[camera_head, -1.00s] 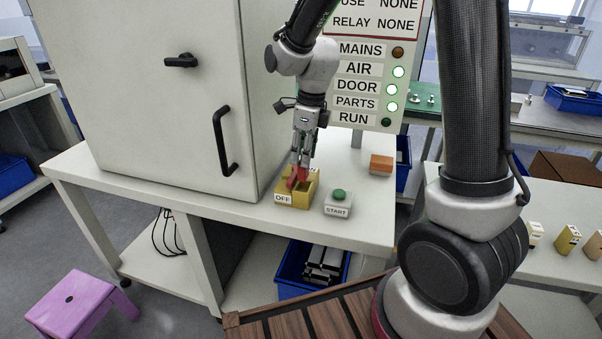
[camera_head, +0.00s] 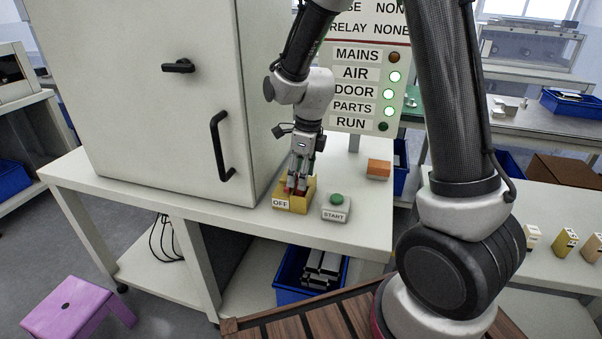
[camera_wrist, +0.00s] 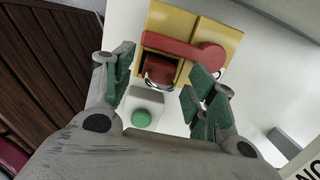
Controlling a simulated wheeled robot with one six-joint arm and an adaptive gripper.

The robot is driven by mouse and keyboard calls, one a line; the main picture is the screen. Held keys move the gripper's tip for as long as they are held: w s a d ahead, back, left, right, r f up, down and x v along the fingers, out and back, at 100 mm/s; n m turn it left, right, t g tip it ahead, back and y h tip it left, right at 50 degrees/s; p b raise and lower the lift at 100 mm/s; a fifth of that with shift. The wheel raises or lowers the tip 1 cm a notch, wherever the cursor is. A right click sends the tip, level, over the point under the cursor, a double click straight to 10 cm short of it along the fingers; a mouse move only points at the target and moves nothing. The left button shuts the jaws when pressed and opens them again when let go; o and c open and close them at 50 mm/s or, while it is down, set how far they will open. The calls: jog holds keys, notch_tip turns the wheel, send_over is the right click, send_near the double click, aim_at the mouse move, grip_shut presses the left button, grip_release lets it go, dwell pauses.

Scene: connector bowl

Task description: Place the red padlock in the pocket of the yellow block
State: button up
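The yellow block (camera_head: 308,196) stands on the white bench with an "OFF" label on its front. In the wrist view the yellow block (camera_wrist: 172,20) carries a red bar (camera_wrist: 185,49) across its top. The red padlock (camera_wrist: 158,70), with a silver shackle, sits at a dark pocket in the block beside the bar. How deep it sits cannot be told. My gripper (camera_wrist: 163,84) has its green-padded fingers spread wide, one on each side of the padlock, with gaps to it. In the head view my gripper (camera_head: 297,187) is low over the block and hides part of it.
A grey START box with a green button (camera_head: 336,199) stands close to the right of the block. An orange block (camera_head: 378,169) lies farther back. The large cabinet (camera_head: 150,100) with a black handle rises at the left. A sign panel (camera_head: 362,90) stands behind.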

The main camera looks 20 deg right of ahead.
notch_tip(320, 180, up, 12)
jog(key=d, duration=0.1)
jog(key=s+d+r+n+t, duration=0.1)
jog(key=s+d+r+n, duration=0.1)
jog(key=s+d+n, duration=0.2)
jog(key=s+d+r+n+t, duration=0.1)
jog(key=s+d+r+n, duration=0.2)
jog(key=s+n, duration=0.8)
jog(key=s+d+r+n+t+h, duration=0.1)
jog(key=s+d+r+n, duration=0.2)
jog(key=s+d+n, duration=0.4)
jog(key=s+n, duration=0.1)
jog(key=n, duration=0.1)
jog(key=shift+n, duration=0.4)
jog(key=shift+r, duration=0.1)
jog(key=shift+c, duration=0.2)
dwell(0.6)
